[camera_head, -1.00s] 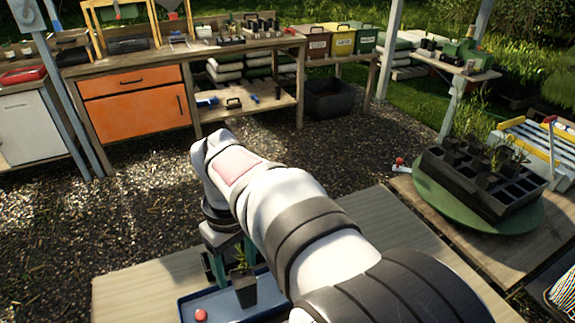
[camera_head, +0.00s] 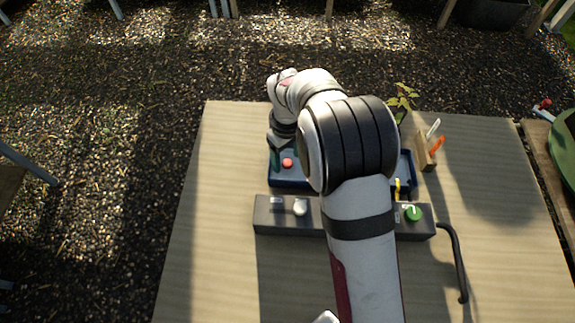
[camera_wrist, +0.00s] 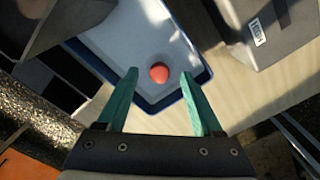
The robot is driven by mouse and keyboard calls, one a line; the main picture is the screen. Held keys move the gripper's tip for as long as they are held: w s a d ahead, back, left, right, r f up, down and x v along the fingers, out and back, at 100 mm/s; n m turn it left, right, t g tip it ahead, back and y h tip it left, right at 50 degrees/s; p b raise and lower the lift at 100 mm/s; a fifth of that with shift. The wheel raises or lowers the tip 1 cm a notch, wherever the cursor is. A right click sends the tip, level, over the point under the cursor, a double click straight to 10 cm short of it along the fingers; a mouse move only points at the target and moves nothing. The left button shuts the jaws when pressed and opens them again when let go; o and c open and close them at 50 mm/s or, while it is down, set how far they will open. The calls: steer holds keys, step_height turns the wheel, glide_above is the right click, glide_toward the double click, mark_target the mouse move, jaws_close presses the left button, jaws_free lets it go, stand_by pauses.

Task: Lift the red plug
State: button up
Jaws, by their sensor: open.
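The red plug (camera_head: 287,162) is a small round red piece in the left part of a blue tray (camera_head: 291,182). In the wrist view the red plug (camera_wrist: 159,72) lies on the tray's pale floor, near a corner of the blue rim (camera_wrist: 172,100). My gripper (camera_wrist: 155,84) has its two green fingers spread apart with nothing between them. The plug appears between and just beyond the fingertips in that view; I cannot tell the height gap. In the head view my arm hides most of the gripper and the middle of the tray.
A dark grey control bar (camera_head: 275,215) with a white knob and a green button (camera_head: 413,213) lies in front of the tray. A wooden holder (camera_head: 425,152) with white and orange tags stands at the right. A leafy plant (camera_head: 402,101) shows behind the arm. The table's left side is clear.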

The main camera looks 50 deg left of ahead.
steer(key=shift+f, duration=0.8)
steer(key=shift+r, duration=0.1)
jaws_close()
